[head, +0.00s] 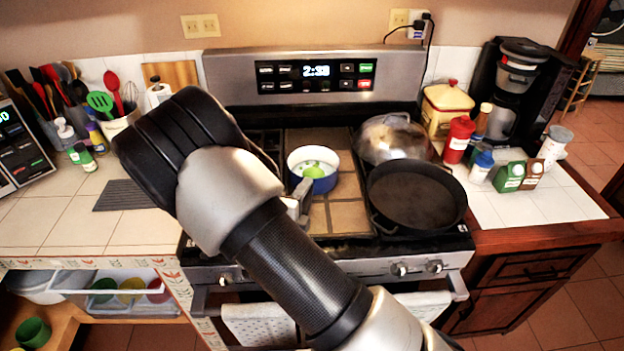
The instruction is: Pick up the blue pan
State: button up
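The blue pan (323,186) sits on the stovetop, left of the large black skillet. It has a blue outside and a white inside, and a green item (314,170) lies in it. My arm crosses the middle of the view in front of the stove and hides the area left of and below the pan. A pale grey piece shows between my arm and the pan's near side; I cannot tell whether it is the pan's handle or part of my gripper. My gripper's fingers cannot be made out, nor whether they touch the pan.
A black skillet (416,196) and a shiny domed metal lid or pan (393,140) fill the stove's right side. Bottles, cartons, a yellow canister (446,112) and a coffee maker (516,85) crowd the right counter. A utensil crock (121,122) stands on the left counter.

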jog(key=shift+w+d+f, duration=0.1)
jog(key=shift+w, duration=0.2)
grip_shut()
dwell(1.1)
